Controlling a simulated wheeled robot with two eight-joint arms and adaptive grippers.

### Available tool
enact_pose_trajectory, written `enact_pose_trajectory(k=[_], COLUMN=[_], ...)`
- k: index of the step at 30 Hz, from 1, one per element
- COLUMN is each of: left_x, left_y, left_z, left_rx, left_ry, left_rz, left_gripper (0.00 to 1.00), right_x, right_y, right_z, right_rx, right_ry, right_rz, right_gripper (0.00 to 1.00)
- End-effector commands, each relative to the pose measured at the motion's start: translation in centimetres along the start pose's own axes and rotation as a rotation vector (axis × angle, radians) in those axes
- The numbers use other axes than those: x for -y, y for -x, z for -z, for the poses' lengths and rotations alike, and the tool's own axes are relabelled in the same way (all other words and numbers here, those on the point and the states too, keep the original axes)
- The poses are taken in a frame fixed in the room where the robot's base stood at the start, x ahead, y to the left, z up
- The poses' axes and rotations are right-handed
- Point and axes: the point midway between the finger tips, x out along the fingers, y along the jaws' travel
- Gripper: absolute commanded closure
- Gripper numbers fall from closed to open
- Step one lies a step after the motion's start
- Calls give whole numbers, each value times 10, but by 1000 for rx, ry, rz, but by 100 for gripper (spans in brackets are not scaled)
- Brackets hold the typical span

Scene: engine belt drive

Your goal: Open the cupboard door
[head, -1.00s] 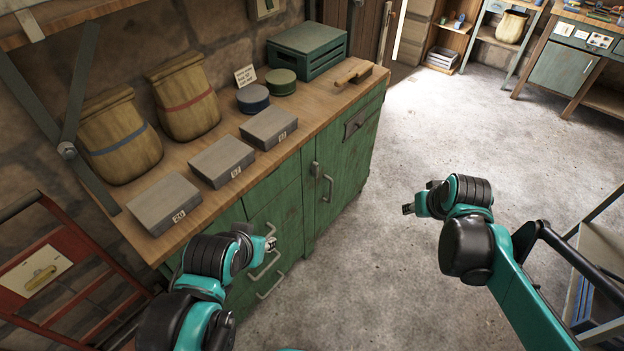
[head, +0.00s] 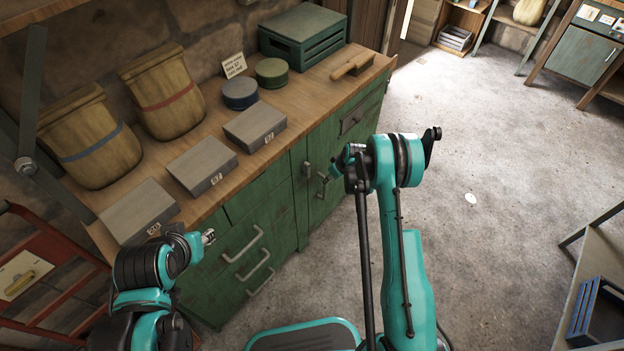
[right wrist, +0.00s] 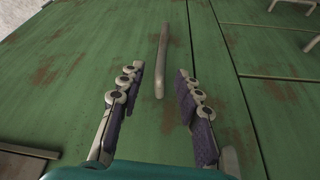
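The green cupboard (head: 330,150) stands under the wooden worktop, with upright bar handles on its front. A door handle (head: 322,186) shows just left of my right gripper (head: 341,165). In the right wrist view, my right gripper (right wrist: 158,100) is open and faces the worn green cupboard door (right wrist: 85,75). The upright bar handle (right wrist: 161,60) lies between and beyond the two spread fingers, with no visible contact. The door looks shut. My left gripper (head: 208,237) is in front of the drawers at the left; its fingers are too small to read.
Drawers with bar handles (head: 243,246) are left of the cupboard door. Grey boxes (head: 202,165), sacks, round tins, a brush and a green crate (head: 303,38) stand on the worktop. A table with a blue crate (head: 600,310) is at the lower right.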

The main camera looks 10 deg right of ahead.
Motion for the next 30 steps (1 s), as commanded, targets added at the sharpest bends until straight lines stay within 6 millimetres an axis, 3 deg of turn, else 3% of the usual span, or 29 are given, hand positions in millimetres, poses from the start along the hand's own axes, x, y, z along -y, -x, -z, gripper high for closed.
enact_pose_trajectory(k=[16,21,29,30], left_x=[0,0,0,0], left_y=[-22,-25,-25,-25], left_z=[-16,-18,-18,-18], left_rx=[0,0,0,0], left_ry=[0,0,0,0], left_rz=[0,0,0,0], left_gripper=[65,65,65,65], right_x=[0,0,0,0], right_y=[-77,-88,-87,-87], right_z=[-6,-5,-5,-5], right_rx=[2,2,2,2], right_ry=[6,6,5,5], right_rz=[4,4,4,4], right_gripper=[66,66,66,76])
